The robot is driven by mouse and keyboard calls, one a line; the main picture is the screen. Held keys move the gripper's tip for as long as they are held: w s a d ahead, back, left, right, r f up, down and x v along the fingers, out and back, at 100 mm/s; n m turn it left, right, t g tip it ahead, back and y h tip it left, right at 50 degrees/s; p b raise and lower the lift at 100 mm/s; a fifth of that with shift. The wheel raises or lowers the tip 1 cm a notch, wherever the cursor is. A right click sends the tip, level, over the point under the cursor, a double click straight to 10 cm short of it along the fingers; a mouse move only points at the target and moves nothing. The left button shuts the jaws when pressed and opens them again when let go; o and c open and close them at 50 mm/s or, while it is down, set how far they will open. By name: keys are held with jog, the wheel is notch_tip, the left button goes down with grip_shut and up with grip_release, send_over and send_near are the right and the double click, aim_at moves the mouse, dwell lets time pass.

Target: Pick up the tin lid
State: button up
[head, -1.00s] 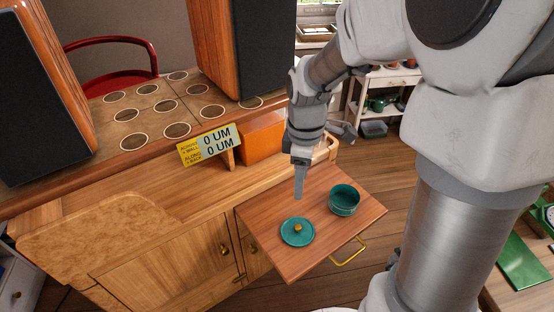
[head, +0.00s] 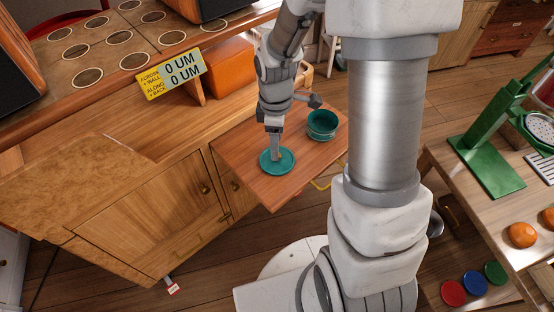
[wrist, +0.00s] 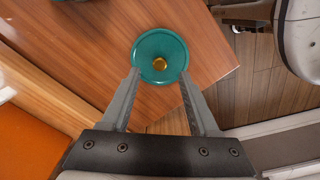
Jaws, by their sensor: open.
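The tin lid (head: 270,165) is a round teal disc with a brass knob, lying flat on the pulled-out wooden board. In the wrist view the lid (wrist: 152,48) lies just beyond my fingertips, its brass knob (wrist: 159,64) between the lines of the two fingers. My gripper (head: 276,156) is over the lid in the head view and hides part of it. In the wrist view my gripper (wrist: 159,74) is open, with nothing between its fingers. I cannot tell the exact height of the fingertips above the lid.
A teal tin (head: 322,121) stands on the same board (head: 290,190), behind and right of the lid. An orange box (head: 217,68) and a yellow sign (head: 171,74) are on the cabinet behind. A side table (head: 470,205) with a green stand is at right.

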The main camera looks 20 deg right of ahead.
notch_tip(320, 180, down, 4)
jog(key=shift+d+f+b, duration=0.1)
jog(key=shift+b, duration=0.5)
jog(key=shift+c, duration=0.3)
grip_shut()
